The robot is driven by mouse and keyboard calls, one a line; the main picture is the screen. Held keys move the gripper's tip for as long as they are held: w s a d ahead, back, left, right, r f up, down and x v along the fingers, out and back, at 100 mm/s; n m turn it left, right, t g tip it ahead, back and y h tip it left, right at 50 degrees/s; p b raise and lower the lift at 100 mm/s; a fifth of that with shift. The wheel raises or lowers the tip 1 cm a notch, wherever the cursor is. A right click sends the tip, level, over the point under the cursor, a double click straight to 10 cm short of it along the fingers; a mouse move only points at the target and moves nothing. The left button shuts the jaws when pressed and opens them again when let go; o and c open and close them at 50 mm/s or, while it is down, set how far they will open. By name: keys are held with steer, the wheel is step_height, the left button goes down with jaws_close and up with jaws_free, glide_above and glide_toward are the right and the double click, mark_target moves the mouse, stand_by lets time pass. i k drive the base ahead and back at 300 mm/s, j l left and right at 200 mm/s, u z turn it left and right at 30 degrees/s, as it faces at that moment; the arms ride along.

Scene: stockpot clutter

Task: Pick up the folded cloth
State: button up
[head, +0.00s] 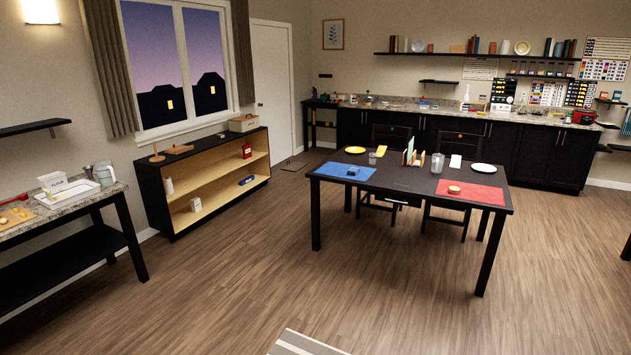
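I cannot make out the folded cloth for certain. A small white flat item (455,161) lies on the dark dining table (400,193) between a clear glass and a white plate; it may be a folded cloth or napkin, but it is too small to tell. A small dark blue item (352,171) sits on the blue placemat (333,170), also too small to identify. My gripper is not in view.
Chairs (445,215) stand behind the table. A low open shelf (205,180) stands under the window. A side counter (62,210) is at left, a long cluttered counter (545,118) at the back. A striped rug (305,343) lies in front; the wooden floor between is clear.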

mark_target(352, 171)
steer(key=i, duration=2.05)
steer(key=i+l, duration=0.1)
steer(key=i, duration=4.05)
steer(key=j+u, duration=0.05)
steer(key=j, duration=0.05)
